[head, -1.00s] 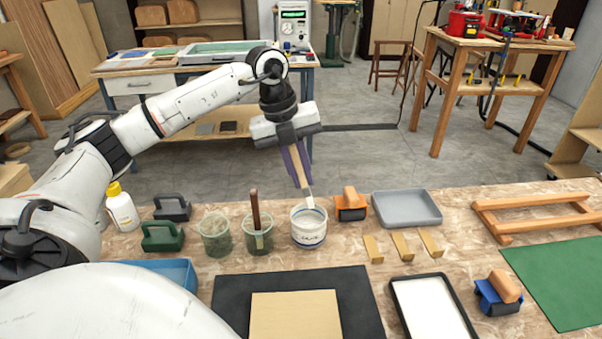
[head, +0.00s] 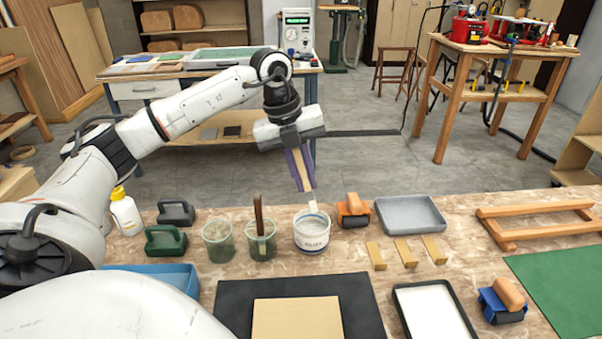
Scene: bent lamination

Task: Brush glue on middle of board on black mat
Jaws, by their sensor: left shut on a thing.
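My left gripper (head: 302,184), with purple fingers, is shut on a brush (head: 312,207). The brush points down, and its pale tip is at the mouth of the white glue pot (head: 312,236). I cannot tell whether the tip touches the glue. The plain tan board (head: 298,320) lies flat on the black mat (head: 235,300) at the front of the bench, nearer than the pot. No glue shows on the visible part of the board. My right gripper is not in view.
Two green-tinted jars (head: 218,240) stand left of the pot, one holding a wooden-handled tool. Right of it are an orange roller (head: 353,210), a grey tray (head: 410,213) and small wooden blocks (head: 376,256). A black-rimmed white tray (head: 433,312) lies right of the mat.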

